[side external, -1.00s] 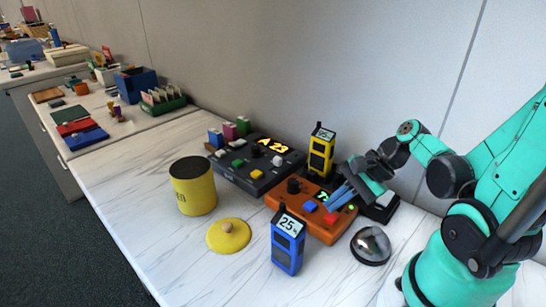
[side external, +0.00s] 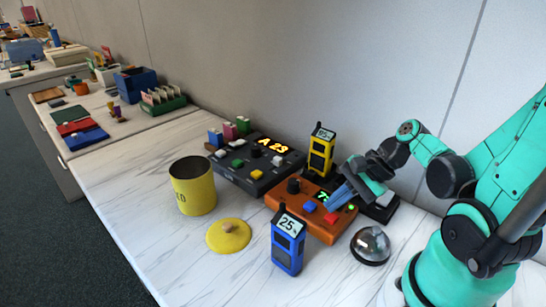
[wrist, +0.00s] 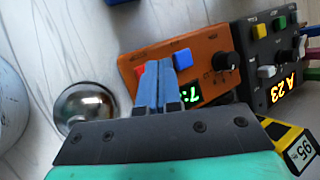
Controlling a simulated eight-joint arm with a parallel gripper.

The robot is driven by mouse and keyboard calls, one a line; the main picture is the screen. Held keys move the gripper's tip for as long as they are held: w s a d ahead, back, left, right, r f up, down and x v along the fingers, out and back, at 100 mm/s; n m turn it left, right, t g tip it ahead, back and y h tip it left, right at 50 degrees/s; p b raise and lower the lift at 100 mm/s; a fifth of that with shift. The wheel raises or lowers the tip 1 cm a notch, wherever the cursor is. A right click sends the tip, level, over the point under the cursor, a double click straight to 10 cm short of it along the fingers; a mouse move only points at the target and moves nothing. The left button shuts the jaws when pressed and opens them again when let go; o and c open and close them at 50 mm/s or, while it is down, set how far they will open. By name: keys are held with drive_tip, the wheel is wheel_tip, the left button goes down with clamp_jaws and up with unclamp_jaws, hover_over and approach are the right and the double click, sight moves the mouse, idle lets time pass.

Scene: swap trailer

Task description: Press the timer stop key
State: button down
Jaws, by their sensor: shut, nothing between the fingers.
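The orange timer box (side external: 285,207) sits on the white table, with a green display, a black knob, a blue key (side external: 310,206) and a red key (side external: 331,218). In the wrist view the red key (wrist: 140,70) is partly hidden beside my fingers and the blue key (wrist: 182,57) shows clear on their other side. My gripper (side external: 331,206) is shut and empty, its blue fingertips close over the box between the two keys, nearer the red one. I cannot tell whether the tips touch the box. The key labels are too small to read.
A dark console (side external: 229,174) and a yellow handset (side external: 321,152) stand behind the box. A blue handset (side external: 287,250) and a silver dome (side external: 371,243) stand in front. A yellow can (side external: 199,192) and its lid (side external: 228,236) are to the left.

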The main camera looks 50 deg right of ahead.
sight(334, 216)
idle(0.4)
drive_tip(key=shift+f, duration=0.45)
idle(0.3)
drive_tip(key=shift+r, duration=0.45)
drive_tip(key=shift+r, duration=0.1)
drive_tip(key=shift+r, duration=2.4)
